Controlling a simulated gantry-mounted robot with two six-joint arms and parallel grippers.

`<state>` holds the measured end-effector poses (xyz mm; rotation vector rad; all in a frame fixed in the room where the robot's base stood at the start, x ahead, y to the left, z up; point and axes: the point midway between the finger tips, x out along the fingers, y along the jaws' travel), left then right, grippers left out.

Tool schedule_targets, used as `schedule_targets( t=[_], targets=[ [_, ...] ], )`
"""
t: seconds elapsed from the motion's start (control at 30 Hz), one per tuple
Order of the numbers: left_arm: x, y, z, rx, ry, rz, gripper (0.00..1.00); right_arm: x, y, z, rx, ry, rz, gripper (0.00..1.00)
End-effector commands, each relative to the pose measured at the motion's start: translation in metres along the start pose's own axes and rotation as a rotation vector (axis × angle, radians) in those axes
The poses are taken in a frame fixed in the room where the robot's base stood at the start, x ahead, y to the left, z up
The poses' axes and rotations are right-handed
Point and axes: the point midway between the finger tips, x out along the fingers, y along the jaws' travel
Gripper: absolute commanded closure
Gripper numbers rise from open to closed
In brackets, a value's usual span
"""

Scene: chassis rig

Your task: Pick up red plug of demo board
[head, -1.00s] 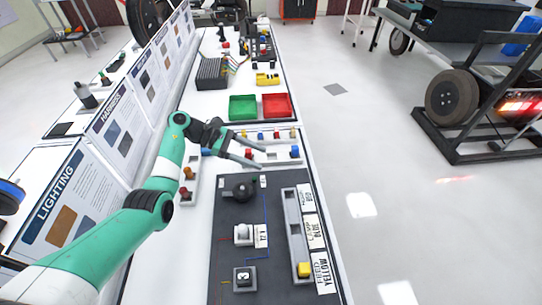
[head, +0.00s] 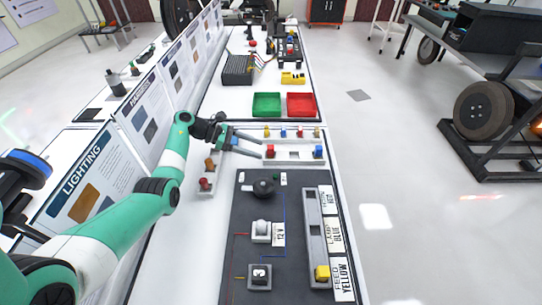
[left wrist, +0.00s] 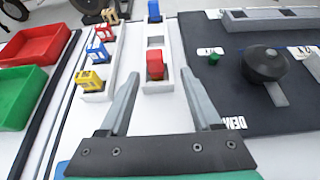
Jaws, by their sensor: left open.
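A red plug (head: 270,151) stands in the front grey-white rack behind the dark demo board (head: 297,215). A blue plug (head: 318,151) stands farther right in the same rack. My left gripper (head: 261,149) is open and empty, its fingertips just left of the red plug. In the left wrist view the red plug (left wrist: 155,67) appears between the open fingers (left wrist: 161,73), slightly beyond the tips. My right gripper is not in view.
A second rack (left wrist: 97,97) holds yellow, blue and red plugs alongside. Green (head: 266,104) and red (head: 301,104) bins stand behind. A long grey holder (head: 315,235) with a yellow plug (head: 322,273) lies on the demo board's right side, and a black knob (head: 263,188) stands near its back.

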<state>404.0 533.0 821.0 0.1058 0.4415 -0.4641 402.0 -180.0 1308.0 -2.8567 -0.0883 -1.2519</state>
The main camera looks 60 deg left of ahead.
Motion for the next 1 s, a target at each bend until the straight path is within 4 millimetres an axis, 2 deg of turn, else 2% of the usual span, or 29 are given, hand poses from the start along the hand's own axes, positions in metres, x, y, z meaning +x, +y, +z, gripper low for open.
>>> schedule_targets(
  t=[0.23,0.4,0.5,0.77,1.0],
  targets=[
    [0.013,0.001,0.000,0.001,0.000,-0.001,0.35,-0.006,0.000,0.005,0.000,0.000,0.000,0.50],
    [0.043,0.006,0.004,0.002,0.000,-0.002,0.35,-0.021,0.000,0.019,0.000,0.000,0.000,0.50],
    [0.055,0.005,0.005,0.000,0.000,-0.001,0.35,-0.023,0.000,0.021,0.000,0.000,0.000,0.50],
    [0.058,0.006,0.008,0.000,0.000,0.001,0.35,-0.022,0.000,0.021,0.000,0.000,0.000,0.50],
    [0.057,0.006,0.008,0.000,0.000,0.001,0.78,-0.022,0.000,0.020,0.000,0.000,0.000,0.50]
  ],
)
